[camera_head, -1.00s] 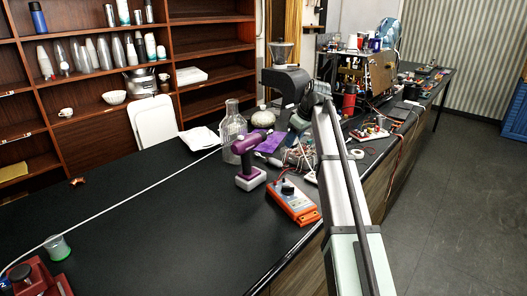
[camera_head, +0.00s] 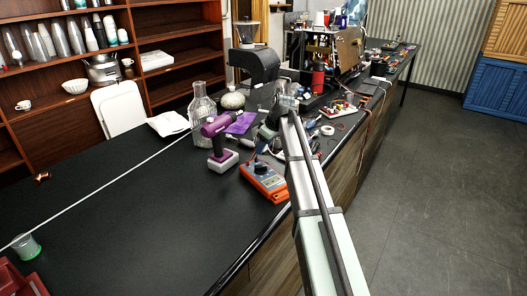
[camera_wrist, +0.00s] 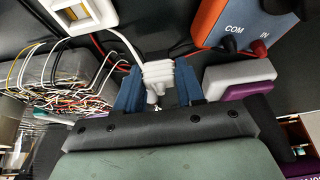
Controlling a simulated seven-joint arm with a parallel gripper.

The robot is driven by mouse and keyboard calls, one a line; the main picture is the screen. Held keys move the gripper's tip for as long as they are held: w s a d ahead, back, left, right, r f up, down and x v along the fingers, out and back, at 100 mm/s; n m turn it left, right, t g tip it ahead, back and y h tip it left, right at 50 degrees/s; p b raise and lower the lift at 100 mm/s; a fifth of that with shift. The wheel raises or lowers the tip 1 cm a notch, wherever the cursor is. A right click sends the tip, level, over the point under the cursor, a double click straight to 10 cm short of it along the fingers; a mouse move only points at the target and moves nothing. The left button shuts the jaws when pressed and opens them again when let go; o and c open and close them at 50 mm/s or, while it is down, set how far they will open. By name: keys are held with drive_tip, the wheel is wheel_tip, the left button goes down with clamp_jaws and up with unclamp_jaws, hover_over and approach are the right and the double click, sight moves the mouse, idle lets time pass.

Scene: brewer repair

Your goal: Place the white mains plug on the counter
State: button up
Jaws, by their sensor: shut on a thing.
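The white mains plug (camera_wrist: 158,76) is between the blue fingers of my gripper (camera_wrist: 158,90) in the wrist view. My gripper is shut on it, and its prongs point toward the gripper's palm. A white cord runs from the plug up and left, past a white square frame (camera_wrist: 106,12). The black counter (camera_head: 120,215) shows in the head view. There, my arm reaches over the counter's right part, and the plug and fingertips are hidden or too small to make out. I cannot tell whether the plug touches the counter.
An orange multimeter (camera_head: 264,182), a purple drill (camera_head: 220,145) and a glass bottle (camera_head: 203,108) stand near my arm. A wire bundle (camera_wrist: 60,80) lies left of the plug in the wrist view. A green-based cup (camera_head: 27,247) stands at the left. The counter's front left is mostly clear.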

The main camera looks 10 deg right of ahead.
drive_tip(key=shift+f, duration=1.2)
drive_tip(key=shift+f, duration=0.15)
drive_tip(key=o, duration=0.7)
drive_tip(key=shift+o, duration=0.2)
drive_tip(key=v, duration=1.2)
drive_tip(key=shift+r, duration=0.2)
